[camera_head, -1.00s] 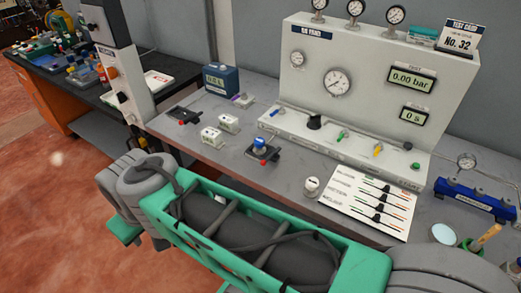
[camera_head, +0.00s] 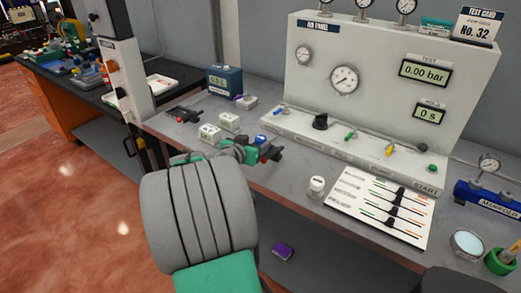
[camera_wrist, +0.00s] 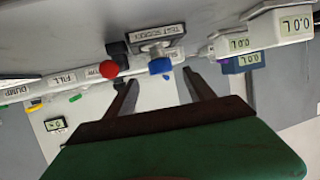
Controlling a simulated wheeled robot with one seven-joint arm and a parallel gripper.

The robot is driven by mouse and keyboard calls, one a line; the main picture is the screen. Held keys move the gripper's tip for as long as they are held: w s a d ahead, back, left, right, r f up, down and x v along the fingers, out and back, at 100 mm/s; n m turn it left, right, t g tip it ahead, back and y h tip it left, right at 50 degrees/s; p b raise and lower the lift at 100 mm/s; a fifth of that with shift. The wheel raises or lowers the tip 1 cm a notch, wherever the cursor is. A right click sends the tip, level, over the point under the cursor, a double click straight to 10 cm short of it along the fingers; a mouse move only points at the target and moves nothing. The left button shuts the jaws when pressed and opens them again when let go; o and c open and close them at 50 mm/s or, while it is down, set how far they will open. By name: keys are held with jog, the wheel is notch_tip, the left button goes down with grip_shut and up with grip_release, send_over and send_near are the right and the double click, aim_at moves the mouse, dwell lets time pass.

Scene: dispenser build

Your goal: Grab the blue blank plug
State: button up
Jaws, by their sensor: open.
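The blue plug (camera_wrist: 160,66) sits in a light grey fixture labelled as a test socket (camera_wrist: 157,33) in the wrist view. A red knob (camera_wrist: 109,69) is just left of it. My gripper (camera_wrist: 160,77) is open and empty; its two dark fingers lie either side of the plug, with clear gaps and no visible contact. In the head view the plug's blue top (camera_head: 262,139) shows on the bench beside the red knob (camera_head: 272,153). My wrist reaches in from the left there and hides part of the fixture; the fingertips are hard to make out.
A white cap (camera_head: 317,186) and a card (camera_head: 380,206) lie to the right. A purple item (camera_head: 282,251) is below.

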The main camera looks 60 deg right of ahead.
aim_at(259, 140)
jog(key=p+x, duration=0.1)
jog(key=x, duration=0.5)
jog(key=shift+f, duration=0.15)
jog(key=shift+w+a, duration=0.1)
grip_shut()
